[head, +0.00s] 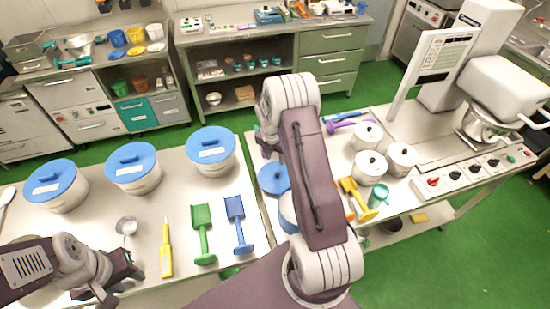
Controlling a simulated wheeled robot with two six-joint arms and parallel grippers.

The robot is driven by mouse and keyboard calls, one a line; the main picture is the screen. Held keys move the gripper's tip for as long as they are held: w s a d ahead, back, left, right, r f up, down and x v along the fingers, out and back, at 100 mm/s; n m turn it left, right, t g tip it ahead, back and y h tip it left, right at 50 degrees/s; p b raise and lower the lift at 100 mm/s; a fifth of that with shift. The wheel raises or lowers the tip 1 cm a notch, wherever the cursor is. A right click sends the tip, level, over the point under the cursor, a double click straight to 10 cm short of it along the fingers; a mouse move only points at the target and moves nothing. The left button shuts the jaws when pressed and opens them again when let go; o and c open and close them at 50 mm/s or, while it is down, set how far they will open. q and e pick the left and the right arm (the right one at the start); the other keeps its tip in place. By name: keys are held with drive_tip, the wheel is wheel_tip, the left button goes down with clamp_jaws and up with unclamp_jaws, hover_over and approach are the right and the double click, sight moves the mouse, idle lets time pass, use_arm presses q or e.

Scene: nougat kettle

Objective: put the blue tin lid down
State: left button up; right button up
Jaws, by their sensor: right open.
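A blue tin lid (273,178) is at the middle of the work surface, partly hidden by my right arm. A white tin with some blue on it (286,216) shows just below it, also mostly covered; I cannot tell whether lid and tin touch. My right gripper (264,152) is open and largely hidden behind my arm, just above the lid in the picture. My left gripper (112,289) is at the lower left near the table's front edge; its fingers are unclear. Three white tins with blue lids (56,184) (133,167) (211,150) stand along the back left.
A yellow tool (166,250), a green scoop (203,235), a blue scoop (238,224) and a metal ladle (126,227) lie on the left table (183,190).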

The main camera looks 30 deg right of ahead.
drive_tip(key=s+a+r+m+y, duration=0.1)
drive_tip(key=s+a+r+m, duration=0.4)
drive_tip(key=s+a+m, duration=0.4)
drive_tip(key=s+a+r+m, duration=0.5)
drive_tip(key=s+a+m, duration=0.4)
drive_tip(key=m, duration=0.5)
drive_tip(key=shift+m+y, duration=0.3)
drive_tip(key=shift+y, duration=0.1)
